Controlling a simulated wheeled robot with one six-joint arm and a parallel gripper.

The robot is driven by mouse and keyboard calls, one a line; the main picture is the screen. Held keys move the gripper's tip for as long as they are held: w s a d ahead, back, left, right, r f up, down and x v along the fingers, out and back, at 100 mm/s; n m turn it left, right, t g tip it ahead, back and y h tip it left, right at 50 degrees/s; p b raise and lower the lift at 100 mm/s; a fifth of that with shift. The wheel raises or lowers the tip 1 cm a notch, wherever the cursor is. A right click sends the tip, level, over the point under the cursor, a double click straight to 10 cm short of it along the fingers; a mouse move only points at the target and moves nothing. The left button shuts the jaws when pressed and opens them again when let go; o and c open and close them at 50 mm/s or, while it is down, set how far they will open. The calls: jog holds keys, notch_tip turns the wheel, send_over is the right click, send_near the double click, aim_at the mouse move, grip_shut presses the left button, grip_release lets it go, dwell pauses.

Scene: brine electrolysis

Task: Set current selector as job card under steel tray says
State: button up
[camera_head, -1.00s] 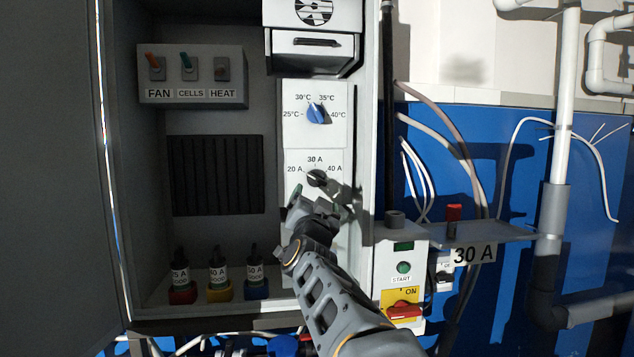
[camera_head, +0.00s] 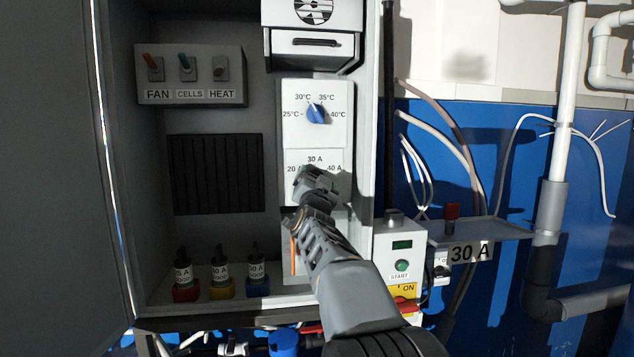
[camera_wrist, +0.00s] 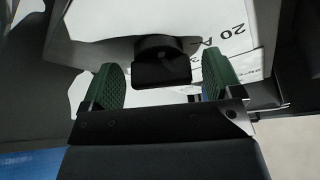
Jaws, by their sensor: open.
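The current selector panel, marked 20 A, 30 A and 40 A, is in the cabinet in the head view (camera_head: 315,159). Its black knob is hidden there behind my gripper (camera_head: 312,175). In the wrist view the black knob (camera_wrist: 160,64) sits between the green finger pads of my gripper (camera_wrist: 162,84), with a gap on each side. My gripper is open around it, not closed on it. The knob's setting cannot be told now. The job card (camera_head: 470,253) reads 30 A and hangs at the front of the steel tray (camera_head: 500,230) on the right.
Above the selector is a blue temperature knob (camera_head: 315,113). FAN, CELLS and HEAT switches (camera_head: 188,70) are at upper left. Several labelled plugs (camera_head: 220,280) stand on the cabinet floor. A START box (camera_head: 401,255) stands right of my arm. The open door (camera_head: 55,180) fills the left.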

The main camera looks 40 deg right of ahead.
jog(key=shift+c, duration=0.3)
jog(key=c, duration=0.9)
jog(key=shift+o, duration=0.2)
jog(key=m+p, duration=0.1)
jog(key=m+g+p, duration=0.1)
jog(key=shift+r+m+h, duration=0.2)
jog(key=shift+m+h, duration=0.2)
jog(key=m+g+p, duration=0.2)
jog(key=m+p, duration=0.1)
jog(key=m, duration=0.1)
jog(key=shift+a+r, duration=0.1)
jog(key=m+g+p, duration=0.1)
jog(key=m+p, duration=0.2)
jog(key=m, duration=0.1)
jog(key=shift+m+g, duration=0.3)
jog(key=shift+g, duration=0.1)
jog(key=shift+m+p, duration=0.85)
jog(key=shift+m, duration=0.05)
jog(key=shift+g+y, duration=0.3)
